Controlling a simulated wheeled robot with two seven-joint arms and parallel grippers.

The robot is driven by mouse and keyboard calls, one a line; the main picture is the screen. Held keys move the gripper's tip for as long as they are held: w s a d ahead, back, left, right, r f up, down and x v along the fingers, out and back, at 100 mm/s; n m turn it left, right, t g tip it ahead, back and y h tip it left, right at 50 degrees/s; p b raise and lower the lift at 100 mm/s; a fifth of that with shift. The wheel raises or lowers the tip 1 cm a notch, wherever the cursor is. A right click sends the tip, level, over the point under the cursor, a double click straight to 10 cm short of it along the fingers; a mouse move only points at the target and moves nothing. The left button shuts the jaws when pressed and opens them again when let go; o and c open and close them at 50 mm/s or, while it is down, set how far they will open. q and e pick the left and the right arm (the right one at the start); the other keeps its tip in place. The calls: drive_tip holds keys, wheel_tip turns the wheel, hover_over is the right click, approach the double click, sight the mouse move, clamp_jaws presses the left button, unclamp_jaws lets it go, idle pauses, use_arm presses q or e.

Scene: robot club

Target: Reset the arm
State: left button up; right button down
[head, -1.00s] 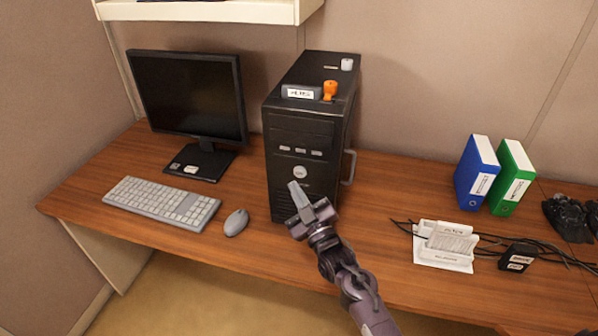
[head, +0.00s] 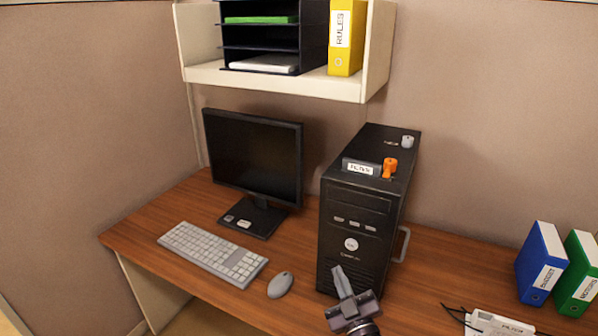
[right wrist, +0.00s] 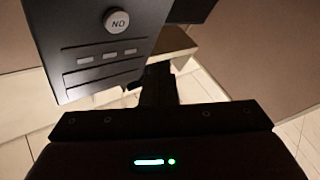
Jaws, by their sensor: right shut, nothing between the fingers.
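My right gripper (head: 343,283) is at the lower middle of the head view, in front of the lower part of the black computer tower (head: 352,215). Its fingers are together with nothing between them. The rest of the right arm is out of the frame below. Whether the fingers touch the tower I cannot tell. My left gripper is not in view.
A monitor (head: 252,160), keyboard (head: 212,254) and mouse (head: 280,284) are left of the tower on the wooden desk (head: 440,270). An orange knob (head: 390,167) is on the tower. Blue (head: 541,262) and green (head: 578,273) binders stand right. A shelf (head: 270,84) hangs above.

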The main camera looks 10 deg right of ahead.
drive_tip(key=s+d+f+m+g+h, duration=0.1)
drive_tip(key=s+f+m+g+h, duration=0.15)
drive_tip(key=s+g, duration=0.8)
drive_tip(key=s+d+f+m+g+h, duration=0.1)
drive_tip(key=s+d+f+m+g, duration=0.15)
drive_tip(key=s+g, duration=0.8)
drive_tip(key=s+f+t, duration=0.1)
drive_tip(key=s+f, duration=0.2)
drive_tip(key=f, duration=1.2)
drive_tip(key=s+f+t, duration=0.1)
drive_tip(key=s+f, duration=0.2)
drive_tip(key=f, duration=1.3)
drive_tip(key=s+d+f+g, duration=0.1)
drive_tip(key=s+d+f, duration=0.2)
drive_tip(key=s+f, duration=1.4)
drive_tip(key=s, duration=0.2)
drive_tip(key=shift+s+f, duration=0.15)
drive_tip(key=shift+s, duration=0.2)
drive_tip(key=c, duration=2.1)
unclamp_jaws()
